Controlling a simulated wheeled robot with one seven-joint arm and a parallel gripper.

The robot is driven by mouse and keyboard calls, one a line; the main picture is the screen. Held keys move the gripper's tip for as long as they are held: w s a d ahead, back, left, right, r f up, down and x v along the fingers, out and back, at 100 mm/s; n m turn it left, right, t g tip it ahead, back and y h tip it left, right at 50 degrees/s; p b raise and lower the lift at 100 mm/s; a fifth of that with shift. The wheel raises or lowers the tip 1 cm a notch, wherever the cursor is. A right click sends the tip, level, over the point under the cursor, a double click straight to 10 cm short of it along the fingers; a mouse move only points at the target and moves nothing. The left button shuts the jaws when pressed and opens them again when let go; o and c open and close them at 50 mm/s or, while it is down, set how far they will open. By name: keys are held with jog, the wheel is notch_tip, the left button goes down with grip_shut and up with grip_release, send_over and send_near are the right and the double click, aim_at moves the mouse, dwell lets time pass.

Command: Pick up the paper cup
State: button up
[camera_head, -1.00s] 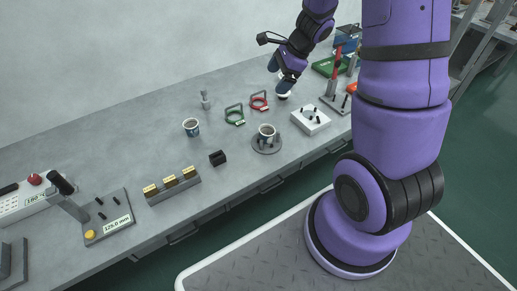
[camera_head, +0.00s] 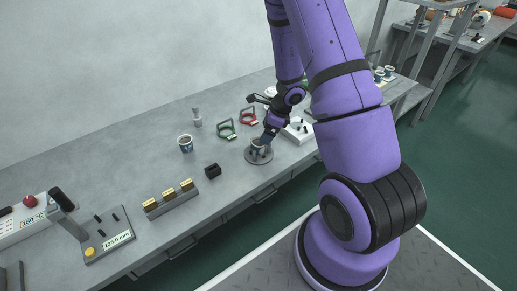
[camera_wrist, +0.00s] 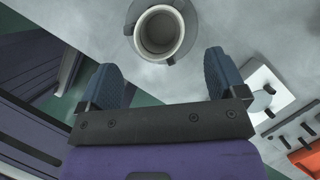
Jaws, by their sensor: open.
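A paper cup (camera_head: 257,150) stands upright on a round grey plate (camera_head: 250,159) near the front edge of the bench, partly covered by my gripper in the head view. In the wrist view the cup (camera_wrist: 159,31) shows its open mouth, and looks empty, at the top middle. My gripper (camera_wrist: 162,70) is open, with blue-grey fingers left and right, lower in the picture than the cup; nothing is held. In the head view my gripper (camera_head: 266,137) is right at the cup; contact cannot be told. A second paper cup (camera_head: 186,143) stands further left on the bare bench.
A small black block (camera_head: 212,171) and a grey holder with brass-coloured pieces (camera_head: 171,197) lie left of the plate. Green (camera_head: 226,129) and red (camera_head: 248,117) ring tools lie behind it. A white block (camera_head: 297,132) stands close on the right.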

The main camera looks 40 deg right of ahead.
aim_at(259, 147)
jog(key=shift+x, duration=2.65)
jog(key=shift+w+a+r, duration=0.1)
jog(key=shift+w+a, duration=0.05)
jog(key=c, duration=1)
